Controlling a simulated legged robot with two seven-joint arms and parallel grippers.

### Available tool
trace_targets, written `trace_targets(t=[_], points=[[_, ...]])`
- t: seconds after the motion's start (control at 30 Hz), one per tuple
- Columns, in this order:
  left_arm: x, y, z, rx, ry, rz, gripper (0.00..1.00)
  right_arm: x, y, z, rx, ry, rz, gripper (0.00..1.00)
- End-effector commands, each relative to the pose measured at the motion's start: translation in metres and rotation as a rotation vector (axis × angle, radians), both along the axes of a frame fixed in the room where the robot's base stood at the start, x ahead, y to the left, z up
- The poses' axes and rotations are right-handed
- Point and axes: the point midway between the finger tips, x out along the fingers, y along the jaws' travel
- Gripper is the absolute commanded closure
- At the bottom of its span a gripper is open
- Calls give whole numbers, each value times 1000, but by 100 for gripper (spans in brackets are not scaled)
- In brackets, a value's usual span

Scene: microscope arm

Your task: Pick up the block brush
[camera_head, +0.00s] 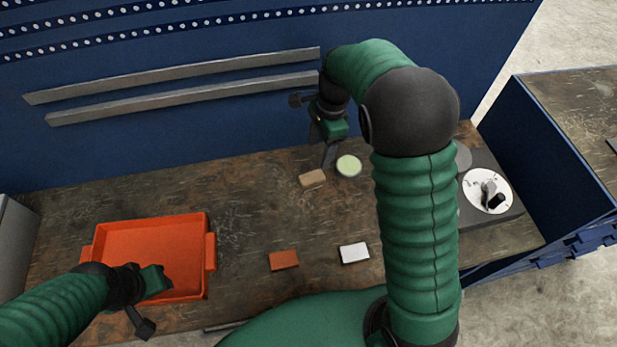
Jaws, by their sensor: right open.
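A small tan block (313,178), which looks like the block brush, lies on the worn workbench (240,200) near its back, left of a round pale green dish (348,166). My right gripper (328,157) points down just above and behind the tan block, close to the dish. It is open, and nothing shows between its fingers, which are seen edge-on. My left gripper (160,284) hangs over the front of the orange tray (211,275); its finger gap cannot be made out.
A reddish-brown block (284,260) and a white rectangular piece (354,252) lie at the front. A dark device with a white dial (487,191) stands at the right, partly behind my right arm. A blue back panel (200,140) rises behind the bench. The bench middle is clear.

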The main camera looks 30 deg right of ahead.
Motion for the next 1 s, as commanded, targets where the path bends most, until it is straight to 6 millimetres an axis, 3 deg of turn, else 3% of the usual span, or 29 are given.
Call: trace_targets(t=[0.2,0.47,0.63,0.93,1.0], points=[[-1,0,-2,0,1,0,64,0,8,-59,0,5,3,36],[0,0,-1,0,0,0,64,5,17,-92,-3,4,6,36],[0,0,2,0,0,0,64,7,23,-123,-3,6,6,36],[0,0,2,0,0,0,64,7,24,-133,-3,1,5,36],[0,0,2,0,0,0,64,7,24,-133,-3,1,5,44]])
